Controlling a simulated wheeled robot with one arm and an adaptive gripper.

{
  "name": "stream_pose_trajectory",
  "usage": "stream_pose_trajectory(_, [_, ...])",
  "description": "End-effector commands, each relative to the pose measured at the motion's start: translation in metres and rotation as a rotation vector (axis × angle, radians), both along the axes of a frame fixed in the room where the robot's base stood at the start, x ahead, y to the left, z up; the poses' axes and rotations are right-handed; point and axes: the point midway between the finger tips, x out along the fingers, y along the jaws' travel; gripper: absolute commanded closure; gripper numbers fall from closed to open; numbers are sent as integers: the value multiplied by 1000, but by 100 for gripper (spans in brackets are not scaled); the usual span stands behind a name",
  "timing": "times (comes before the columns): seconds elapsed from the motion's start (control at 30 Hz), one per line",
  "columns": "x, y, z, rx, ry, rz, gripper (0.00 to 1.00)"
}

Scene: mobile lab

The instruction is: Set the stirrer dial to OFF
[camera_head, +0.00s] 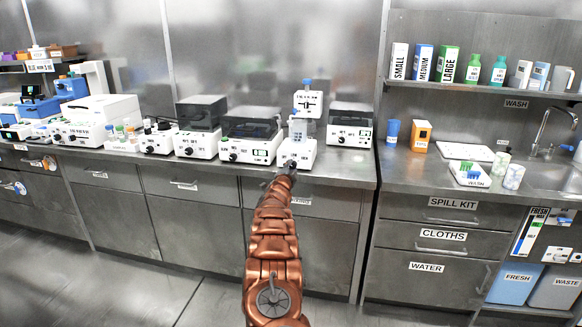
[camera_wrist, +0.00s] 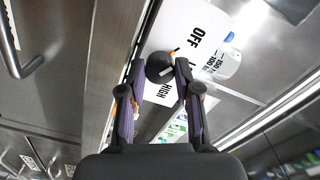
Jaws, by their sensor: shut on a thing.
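The stirrer (camera_head: 302,152) is a white box on the long bench, with a clear beaker (camera_head: 298,131) on top. In the wrist view its white front (camera_wrist: 213,22) shows the printed words OFF and HIGH. The round black dial (camera_wrist: 159,64) sits between the fingertips. My gripper (camera_wrist: 163,74) is shut on the dial, one finger on each side. The dial's pointer cannot be read clearly. In the head view my arm reaches up to the stirrer's front, and my gripper (camera_head: 286,172) largely hides the dial.
White instruments with dark lids (camera_head: 251,124) stand close on the left, and another (camera_head: 350,124) on the right. The steel bench edge (camera_head: 225,169) runs below, above drawers. A sink (camera_head: 555,178) and shelf lie far right. The floor in front is clear.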

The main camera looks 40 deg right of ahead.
Motion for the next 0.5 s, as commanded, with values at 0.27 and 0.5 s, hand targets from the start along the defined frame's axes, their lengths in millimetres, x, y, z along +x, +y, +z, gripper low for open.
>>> stream_pose_trajectory(0.27, [0, 0, 1, -9, 9, 0, 100])
stream_pose_trajectory(0.5, [0, 0, 1, -7, 8, 0, 63])
